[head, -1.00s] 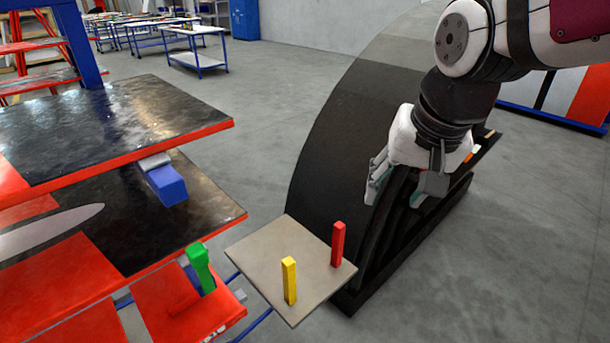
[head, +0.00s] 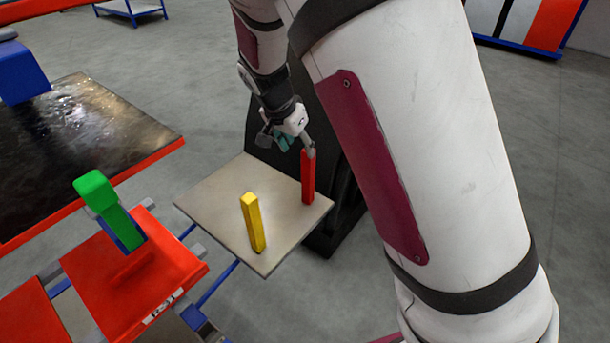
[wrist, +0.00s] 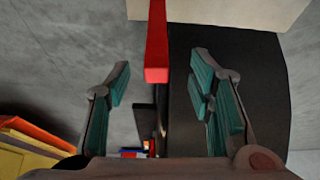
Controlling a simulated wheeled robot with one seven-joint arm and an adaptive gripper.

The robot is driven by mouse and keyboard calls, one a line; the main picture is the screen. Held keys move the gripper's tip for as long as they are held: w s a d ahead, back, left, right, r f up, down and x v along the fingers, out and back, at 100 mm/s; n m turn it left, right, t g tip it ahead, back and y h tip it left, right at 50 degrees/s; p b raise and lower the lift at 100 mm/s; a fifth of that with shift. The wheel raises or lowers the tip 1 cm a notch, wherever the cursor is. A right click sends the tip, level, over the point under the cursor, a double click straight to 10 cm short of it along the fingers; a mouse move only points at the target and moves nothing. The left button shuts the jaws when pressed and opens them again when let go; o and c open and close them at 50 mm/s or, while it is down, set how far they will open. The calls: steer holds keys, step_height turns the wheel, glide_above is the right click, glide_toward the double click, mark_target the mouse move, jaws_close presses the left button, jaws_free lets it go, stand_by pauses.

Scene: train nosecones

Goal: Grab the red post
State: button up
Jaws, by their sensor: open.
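The red post (head: 308,180) stands upright near the right corner of a small beige board. My gripper (head: 290,140) is close to the top of the post in the head view, with one finger overlapping the post's top. In the wrist view my gripper (wrist: 160,85) is open, its teal-padded fingers wide apart. The red post (wrist: 157,45) shows between and just beyond the fingertips, with a gap on both sides. Nothing is held.
A yellow post (head: 253,222) stands on the same beige board (head: 215,200). A green-topped block (head: 105,200) stands on a red platform (head: 180,260) at left. A dark curved piece (head: 325,225) is behind the board. Grey floor is open beyond.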

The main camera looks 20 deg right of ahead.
mark_target(304, 160)
steer(key=b+x, duration=0.1)
steer(key=x, duration=0.5)
steer(key=shift+d+f, duration=0.1)
steer(key=shift+f, duration=0.2)
steer(key=shift+s+b+x, duration=0.2)
steer(key=shift+b+x, duration=0.45)
steer(key=shift+x, duration=2.1)
jaws_close()
